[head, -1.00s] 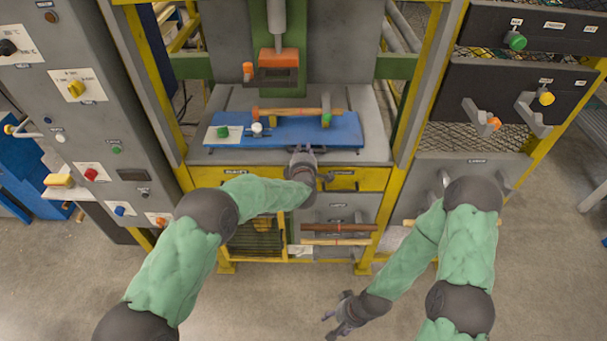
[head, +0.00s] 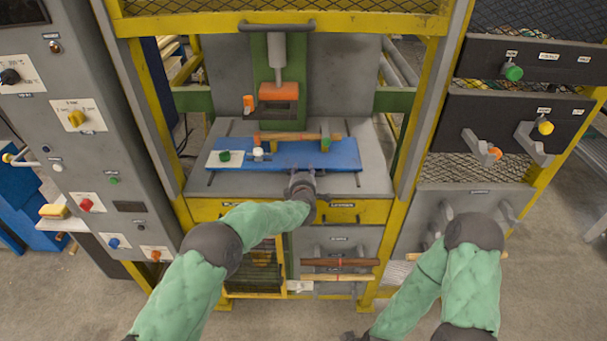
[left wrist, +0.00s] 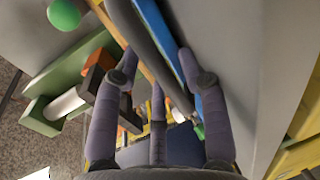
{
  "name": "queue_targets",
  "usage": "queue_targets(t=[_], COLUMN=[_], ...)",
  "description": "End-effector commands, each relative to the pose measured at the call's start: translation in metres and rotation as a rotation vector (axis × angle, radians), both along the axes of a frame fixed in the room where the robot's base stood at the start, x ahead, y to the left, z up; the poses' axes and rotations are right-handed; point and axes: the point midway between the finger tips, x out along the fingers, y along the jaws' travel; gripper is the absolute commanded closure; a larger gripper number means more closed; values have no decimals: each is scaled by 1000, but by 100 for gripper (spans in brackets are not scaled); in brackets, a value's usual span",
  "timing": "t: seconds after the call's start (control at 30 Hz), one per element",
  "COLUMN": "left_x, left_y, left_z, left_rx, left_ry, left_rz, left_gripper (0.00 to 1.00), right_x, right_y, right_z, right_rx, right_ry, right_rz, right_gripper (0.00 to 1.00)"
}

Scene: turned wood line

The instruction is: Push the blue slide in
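The blue slide (head: 345,155) lies flat on the grey press table, below the press head. My right gripper (head: 358,336) is barely visible at the bottom edge.
The press head with its orange block (head: 279,91) hangs above the slide. Yellow frame posts flank the table. A control cabinet (head: 75,130) stands left, and a rack with dark panels (head: 515,115) stands right. Wooden rods (head: 340,263) lie below the table.

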Motion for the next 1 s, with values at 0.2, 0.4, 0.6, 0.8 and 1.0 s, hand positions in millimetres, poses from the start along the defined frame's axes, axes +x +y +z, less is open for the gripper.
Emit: queue_targets(t=[0.2,0.4,0.6,0.8,1.0], left_x=[-2,-8,-27,-50,-69], left_y=[-1,-2,-2,-1,-1], left_z=[-5,-5,1,8,13], left_rx=[1,1,2,1,0], left_ry=[8,10,9,5,3], left_rz=[-3,-4,-5,-2,-1], left_gripper=[54,54,54,54,54], right_x=[0,0,0,0,0], right_y=[0,0,0,0,0], right_z=[0,0,0,0,0], right_rx=[0,0,0,0,0], right_ry=[0,0,0,0,0], right_rz=[0,0,0,0,0], right_gripper=[44,44,44,44,44])
